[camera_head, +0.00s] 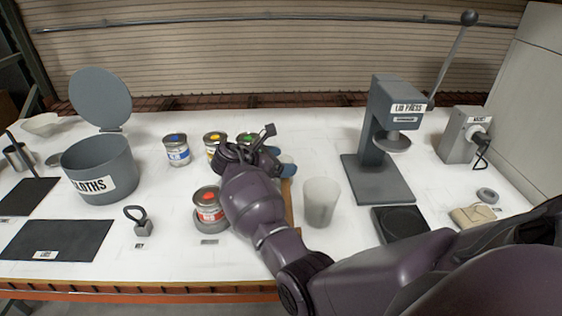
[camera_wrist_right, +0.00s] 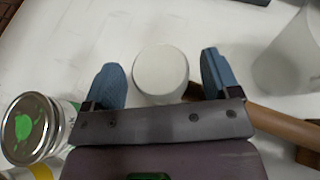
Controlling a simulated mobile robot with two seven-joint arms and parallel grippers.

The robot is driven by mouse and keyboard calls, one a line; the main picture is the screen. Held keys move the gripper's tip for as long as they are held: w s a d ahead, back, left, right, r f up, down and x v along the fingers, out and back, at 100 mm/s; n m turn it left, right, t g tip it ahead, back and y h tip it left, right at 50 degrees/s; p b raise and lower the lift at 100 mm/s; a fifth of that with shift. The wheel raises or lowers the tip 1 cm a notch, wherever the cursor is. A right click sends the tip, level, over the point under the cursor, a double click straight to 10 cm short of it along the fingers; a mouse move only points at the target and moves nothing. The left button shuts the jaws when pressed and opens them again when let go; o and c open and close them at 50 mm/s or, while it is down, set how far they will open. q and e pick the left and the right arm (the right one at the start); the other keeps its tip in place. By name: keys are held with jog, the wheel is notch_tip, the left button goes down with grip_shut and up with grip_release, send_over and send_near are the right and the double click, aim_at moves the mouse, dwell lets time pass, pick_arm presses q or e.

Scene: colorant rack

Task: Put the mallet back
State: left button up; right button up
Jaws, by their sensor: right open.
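The mallet has a pale round head (camera_wrist_right: 160,72) and a brown wooden handle (camera_wrist_right: 282,126). In the right wrist view the head lies between the two blue fingertips, with white gaps on both sides. The handle runs to the right, partly hidden behind the gripper. In the head view a strip of brown handle (camera_head: 289,205) shows beside my right arm; my arm hides most of the mallet. My right gripper (camera_wrist_right: 160,82) is open around the head; its blue fingertips also show in the head view (camera_head: 287,168). My left gripper is not in view.
A translucent cup (camera_head: 321,202) stands just right of the handle. Several paint cans, including a green-marked one (camera_wrist_right: 32,128), stand close on the left. The lid press (camera_head: 385,140) and a labelled grey box (camera_head: 457,140) stand at right. A cloths bin (camera_head: 98,170) is at left.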

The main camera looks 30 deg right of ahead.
jog(key=shift+r, duration=0.1)
jog(key=shift+a+r, duration=0.2)
pick_arm(q)
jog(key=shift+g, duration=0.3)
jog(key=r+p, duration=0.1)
jog(key=p, duration=0.1)
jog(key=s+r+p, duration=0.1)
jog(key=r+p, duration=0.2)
jog(key=p, duration=0.1)
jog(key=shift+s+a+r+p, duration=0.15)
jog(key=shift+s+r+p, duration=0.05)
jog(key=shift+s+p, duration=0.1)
pick_arm(e)
jog(key=v, duration=1.1)
jog(key=shift+a, duration=0.3)
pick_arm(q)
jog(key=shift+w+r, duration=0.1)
